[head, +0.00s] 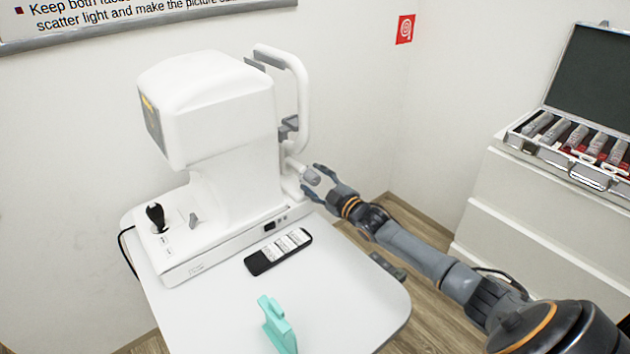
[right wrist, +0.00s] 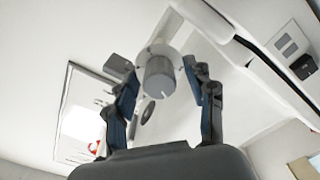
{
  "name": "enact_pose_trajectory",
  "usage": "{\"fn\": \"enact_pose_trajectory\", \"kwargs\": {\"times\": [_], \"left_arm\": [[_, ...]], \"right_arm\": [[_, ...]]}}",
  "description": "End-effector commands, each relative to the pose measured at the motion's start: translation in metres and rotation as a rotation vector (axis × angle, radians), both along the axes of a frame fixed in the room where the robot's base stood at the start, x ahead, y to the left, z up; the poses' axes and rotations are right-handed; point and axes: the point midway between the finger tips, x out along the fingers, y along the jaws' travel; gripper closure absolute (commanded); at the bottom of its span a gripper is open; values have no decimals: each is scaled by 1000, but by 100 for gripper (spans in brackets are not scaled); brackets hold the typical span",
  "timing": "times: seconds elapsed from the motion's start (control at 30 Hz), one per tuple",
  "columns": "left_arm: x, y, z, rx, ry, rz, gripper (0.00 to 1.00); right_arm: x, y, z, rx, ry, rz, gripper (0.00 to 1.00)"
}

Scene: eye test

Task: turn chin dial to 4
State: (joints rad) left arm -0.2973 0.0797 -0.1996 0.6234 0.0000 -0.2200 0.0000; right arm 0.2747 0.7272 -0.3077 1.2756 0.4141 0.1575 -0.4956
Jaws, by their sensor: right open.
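The chin dial is a small grey knob (head: 311,177) on the right side of the white eye-test machine (head: 215,110), below its chin rest. In the right wrist view the grey ribbed knob (right wrist: 159,78) sits on a pale round base, with a light mark on its rim. My right gripper (head: 323,178) is at the dial. In the right wrist view the open gripper (right wrist: 160,98) has one finger on each side of the knob, with gaps visible. Numbers on the dial cannot be read. My left gripper is not in view.
The machine stands on a white table (head: 340,290). A black remote-like device (head: 278,251) and a teal object (head: 277,325) lie on it. A joystick (head: 156,216) is on the machine's base. An open lens case (head: 580,140) stands on a white cabinet at right.

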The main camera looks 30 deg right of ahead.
Motion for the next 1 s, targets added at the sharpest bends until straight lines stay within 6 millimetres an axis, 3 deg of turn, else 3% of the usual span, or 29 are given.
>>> {"fn": "enact_pose_trajectory", "kwargs": {"times": [0.27, 0.57, 1.0], "left_arm": [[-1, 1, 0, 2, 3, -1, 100], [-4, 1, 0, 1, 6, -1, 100], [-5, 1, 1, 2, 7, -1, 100]], "right_arm": [[1, 0, 0, 1, -1, -1, 46], [1, 0, 0, 0, 0, 0, 100], [1, 0, 0, 95, 7, 0, 100]]}}
